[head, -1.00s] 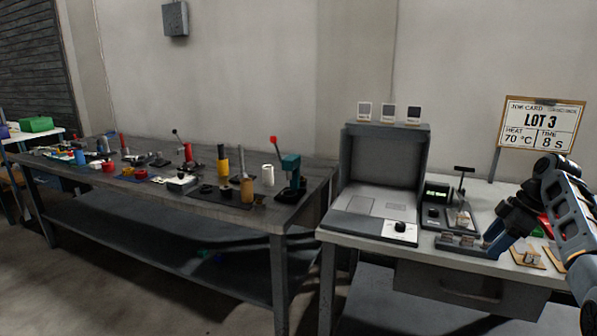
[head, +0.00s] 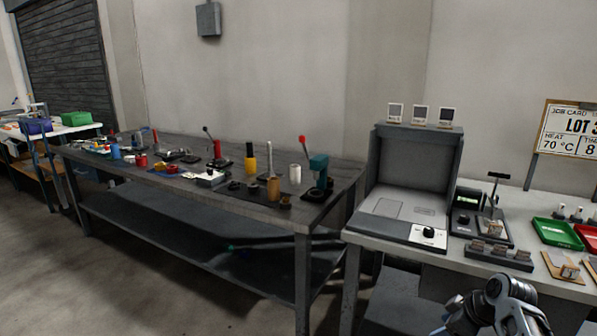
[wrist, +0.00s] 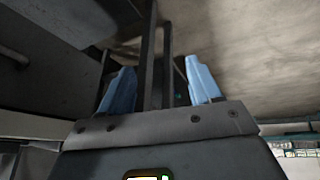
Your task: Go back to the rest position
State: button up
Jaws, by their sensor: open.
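My gripper shows in the wrist view (wrist: 160,90), its two blue fingers spread apart with nothing between them. Behind the fingers are dark upright bars and a pale floor or wall surface. In the head view my arm is at the bottom right, low in front of the right-hand bench (head: 400,240); the fingers cannot be made out there. The gripper is apart from the things on the bench.
The right bench bears a grey open-lidded machine (head: 405,195), a small stand (head: 492,205), a green tray (head: 556,232) and a job card (head: 572,135). A long grey bench (head: 130,170) with many tools stands left. Open floor (head: 50,260) lies in front.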

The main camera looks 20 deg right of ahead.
jog(key=s+a+f+m+t+h, duration=0.1)
jog(key=s+a+f, duration=0.35)
jog(key=a, duration=0.45)
jog(key=s+a+f+m+t+h, duration=0.1)
jog(key=s+a+f+m, duration=0.15)
jog(key=s+a, duration=0.55)
jog(key=s+a+r+t, duration=0.3)
jog(key=s+a+r, duration=0.2)
jog(key=s+a, duration=0.6)
jog(key=s+a+r+t, duration=0.2)
jog(key=s+r, duration=0.5)
jog(key=r, duration=0.3)
jog(key=s+a+r+m+t+y, duration=0.1)
jog(key=s+a+r+t, duration=0.1)
jog(key=s+r, duration=0.5)
notch_tip(320, 180, up, 4)
jog(key=shift+s+r, duration=0.1)
jog(key=shift+s, duration=0.05)
